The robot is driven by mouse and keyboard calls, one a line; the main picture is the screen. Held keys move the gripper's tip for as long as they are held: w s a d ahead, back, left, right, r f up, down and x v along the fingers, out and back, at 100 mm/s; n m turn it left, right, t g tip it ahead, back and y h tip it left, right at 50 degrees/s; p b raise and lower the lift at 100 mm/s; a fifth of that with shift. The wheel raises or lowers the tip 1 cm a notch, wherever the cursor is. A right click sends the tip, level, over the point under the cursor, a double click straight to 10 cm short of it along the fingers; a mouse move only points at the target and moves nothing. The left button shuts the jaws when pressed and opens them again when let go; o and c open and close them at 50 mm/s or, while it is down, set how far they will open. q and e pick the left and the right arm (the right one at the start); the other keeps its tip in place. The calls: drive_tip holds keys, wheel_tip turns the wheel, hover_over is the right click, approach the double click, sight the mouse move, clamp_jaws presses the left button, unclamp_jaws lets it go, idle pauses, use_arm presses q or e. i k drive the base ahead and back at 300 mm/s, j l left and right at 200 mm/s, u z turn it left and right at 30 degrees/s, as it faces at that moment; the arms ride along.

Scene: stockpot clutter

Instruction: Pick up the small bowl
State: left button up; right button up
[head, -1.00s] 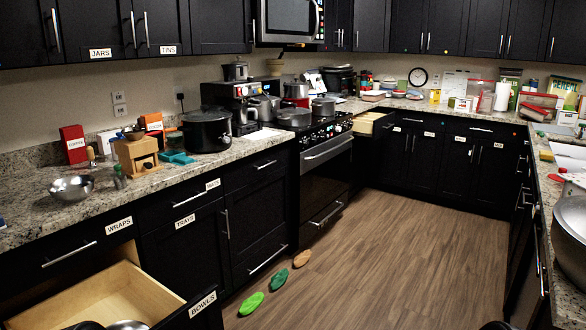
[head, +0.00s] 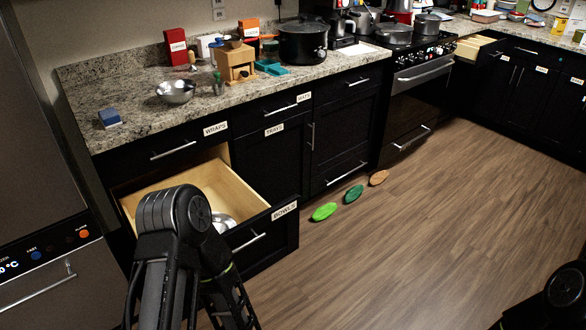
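A shiny metal bowl (head: 176,92) sits upright on the granite counter at the left. Another shiny metal bowl (head: 223,222) lies inside the open drawer labelled BOWLS (head: 150,196), partly hidden by my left arm. I cannot tell from size alone which one is the small bowl. My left arm rises in front of the drawer and bends back down out of the picture; its gripper does not show. Only a dark part of my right arm shows at the bottom right corner, without its gripper. Neither bowl is visibly touched.
A blue sponge-like block (head: 109,118) lies near the counter's left end. Green and brown oval pieces, including a bright green one (head: 324,211), lie on the otherwise clear floor.

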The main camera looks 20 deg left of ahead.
sight(178, 92)
drive_tip(key=u, duration=1.25)
drive_tip(key=i+l, duration=0.3)
drive_tip(key=l, duration=0.15)
drive_tip(key=i+l, duration=0.3)
drive_tip(key=l, duration=0.2)
drive_tip(key=i+l, duration=0.3)
drive_tip(key=l, duration=0.15)
drive_tip(key=i+l, duration=0.3)
drive_tip(key=l, duration=0.2)
drive_tip(key=i+l, duration=0.3)
drive_tip(key=l, duration=0.15)
drive_tip(key=i+l, duration=0.3)
drive_tip(key=l, duration=0.15)
